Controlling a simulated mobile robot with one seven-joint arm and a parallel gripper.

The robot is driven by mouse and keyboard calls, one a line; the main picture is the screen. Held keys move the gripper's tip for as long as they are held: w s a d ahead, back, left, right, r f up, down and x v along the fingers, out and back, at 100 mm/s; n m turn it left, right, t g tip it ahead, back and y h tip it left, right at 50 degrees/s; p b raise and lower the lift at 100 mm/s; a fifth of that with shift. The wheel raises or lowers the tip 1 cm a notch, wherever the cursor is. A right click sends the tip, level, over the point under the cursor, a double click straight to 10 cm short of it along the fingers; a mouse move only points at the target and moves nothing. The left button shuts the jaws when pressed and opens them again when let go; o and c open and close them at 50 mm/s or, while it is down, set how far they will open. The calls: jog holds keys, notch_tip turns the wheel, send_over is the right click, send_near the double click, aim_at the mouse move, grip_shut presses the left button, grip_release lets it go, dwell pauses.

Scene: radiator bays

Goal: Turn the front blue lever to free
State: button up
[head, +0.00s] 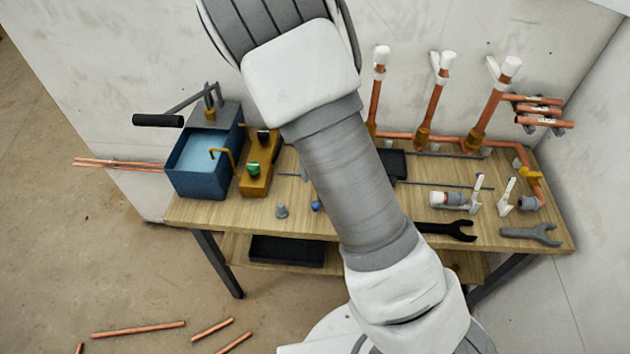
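No part that is clearly a blue lever shows in the head view. A small blue piece (317,205) lies at the left edge of my arm, near the front of the workbench; my arm may cover part of it, and it is too small to tell its shape or setting. A brass-coloured block (257,180) stands to its left, with a green knob (253,168) and a dark knob (263,136) on top. My arm crosses the middle of the picture and hides part of the bench. My gripper's fingers do not show.
The wooden workbench (350,222) carries a blue water tank (203,172) with a black-handled lever (158,120). Upright copper pipes (434,105) stand behind. Spanners (532,235) and white-handled fittings (477,195) lie at right. Copper offcuts (138,329) lie on the floor.

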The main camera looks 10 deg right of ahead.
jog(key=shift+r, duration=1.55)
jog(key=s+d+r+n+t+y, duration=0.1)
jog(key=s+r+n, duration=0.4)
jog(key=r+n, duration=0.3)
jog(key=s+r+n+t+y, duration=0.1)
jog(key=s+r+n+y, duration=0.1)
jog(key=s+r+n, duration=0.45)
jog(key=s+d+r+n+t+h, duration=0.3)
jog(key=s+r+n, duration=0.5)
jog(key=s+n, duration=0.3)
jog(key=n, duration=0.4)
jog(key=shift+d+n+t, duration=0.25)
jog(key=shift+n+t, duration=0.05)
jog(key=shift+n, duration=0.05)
